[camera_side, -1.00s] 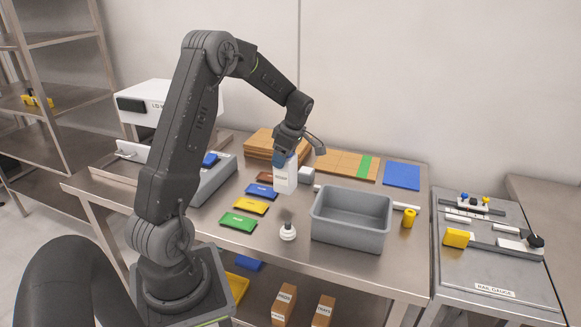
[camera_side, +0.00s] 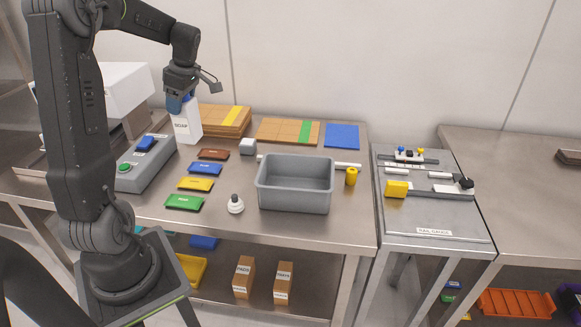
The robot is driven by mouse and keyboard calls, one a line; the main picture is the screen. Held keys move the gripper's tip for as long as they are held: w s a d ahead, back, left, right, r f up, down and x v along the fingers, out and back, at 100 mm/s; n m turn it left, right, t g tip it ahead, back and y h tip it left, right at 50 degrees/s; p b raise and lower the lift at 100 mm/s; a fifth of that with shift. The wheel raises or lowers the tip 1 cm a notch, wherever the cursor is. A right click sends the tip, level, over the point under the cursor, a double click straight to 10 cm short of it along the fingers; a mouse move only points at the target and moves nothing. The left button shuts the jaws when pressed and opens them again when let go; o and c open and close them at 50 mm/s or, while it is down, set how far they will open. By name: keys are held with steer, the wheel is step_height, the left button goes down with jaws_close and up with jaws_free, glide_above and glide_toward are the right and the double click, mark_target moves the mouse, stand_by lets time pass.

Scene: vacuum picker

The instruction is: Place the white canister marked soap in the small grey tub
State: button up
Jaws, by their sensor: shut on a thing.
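The white canister marked soap (camera_side: 187,127) is upright, with the label facing the camera. My gripper (camera_side: 178,104) is shut on its blue top. The canister appears at the left of the bench, in front of the left end of the stacked wooden boards and behind the grey button box. I cannot tell whether its base touches the bench. The small grey tub (camera_side: 296,196) stands to the right, near the front of the bench, and looks empty.
Brown, blue, yellow and green packets (camera_side: 195,184) lie between canister and tub. A white suction cup (camera_side: 236,204) stands left of the tub, a grey cube (camera_side: 248,146) behind it, and a yellow cylinder (camera_side: 351,176) to its right. The button box (camera_side: 146,165) is at left.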

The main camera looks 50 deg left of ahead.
steer(key=w+d+m+t, duration=0.5)
steer(key=w+d+m, duration=1.3)
steer(key=w+d, duration=0.45)
step_height(320, 180, down, 15)
steer(key=s, duration=0.1)
steer(key=shift+d+r, duration=0.15)
steer(key=shift+r, duration=0.05)
steer(key=o, duration=1.4)
steer(key=shift+f, duration=0.15)
